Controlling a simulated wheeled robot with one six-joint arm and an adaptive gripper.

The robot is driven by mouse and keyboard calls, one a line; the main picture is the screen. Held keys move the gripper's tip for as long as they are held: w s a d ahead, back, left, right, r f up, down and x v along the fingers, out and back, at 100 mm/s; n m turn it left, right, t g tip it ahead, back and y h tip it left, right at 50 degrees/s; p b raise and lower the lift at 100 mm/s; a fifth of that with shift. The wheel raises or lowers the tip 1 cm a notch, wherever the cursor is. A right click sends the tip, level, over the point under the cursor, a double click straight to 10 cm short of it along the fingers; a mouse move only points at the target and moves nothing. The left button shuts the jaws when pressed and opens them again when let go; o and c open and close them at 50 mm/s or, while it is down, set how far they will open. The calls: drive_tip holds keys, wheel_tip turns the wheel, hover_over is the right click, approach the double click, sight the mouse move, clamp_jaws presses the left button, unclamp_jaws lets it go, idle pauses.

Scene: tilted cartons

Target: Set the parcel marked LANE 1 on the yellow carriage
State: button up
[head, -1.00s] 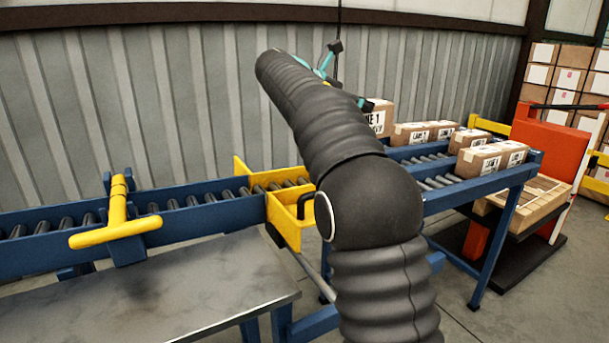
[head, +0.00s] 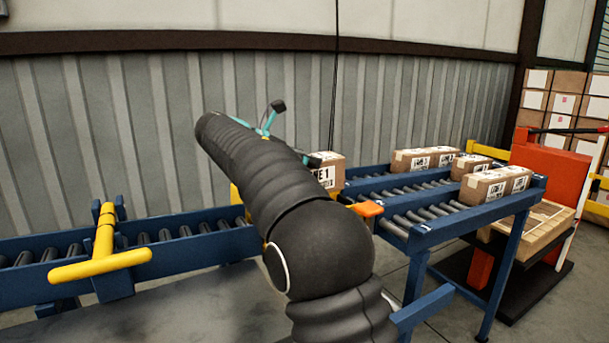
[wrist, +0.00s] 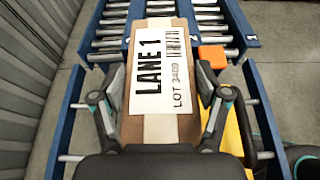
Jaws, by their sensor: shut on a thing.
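The LANE 1 parcel (wrist: 160,75) is a brown box with a white label. My gripper (wrist: 160,92) is shut on it, one finger on each side. In the head view the parcel (head: 328,172) shows just past the end of my arm, which hides most of my gripper. The yellow carriage (wrist: 236,128) shows in the wrist view to the right of the parcel, partly covered by the parcel and gripper. In the head view only a sliver of it (head: 235,196) shows behind my arm. I cannot tell whether the parcel touches the carriage.
Blue roller lanes (head: 440,208) lie beyond the parcel, with several cartons (head: 425,158) at their far end. An orange block (head: 368,209) sits at the near lane ends. A yellow T-shaped bar (head: 100,262) stands at the left of the rail. A corrugated wall runs behind.

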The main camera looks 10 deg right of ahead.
drive_tip(key=shift+f+b, duration=0.45)
drive_tip(key=shift+f, duration=1.35)
drive_tip(key=shift+f, duration=0.6)
drive_tip(key=o, duration=1.5)
drive_tip(key=shift+r, duration=0.1)
drive_tip(key=shift+r, duration=0.35)
drive_tip(key=p+v, duration=0.2)
drive_tip(key=v, duration=1)
drive_tip(key=shift+r, duration=0.15)
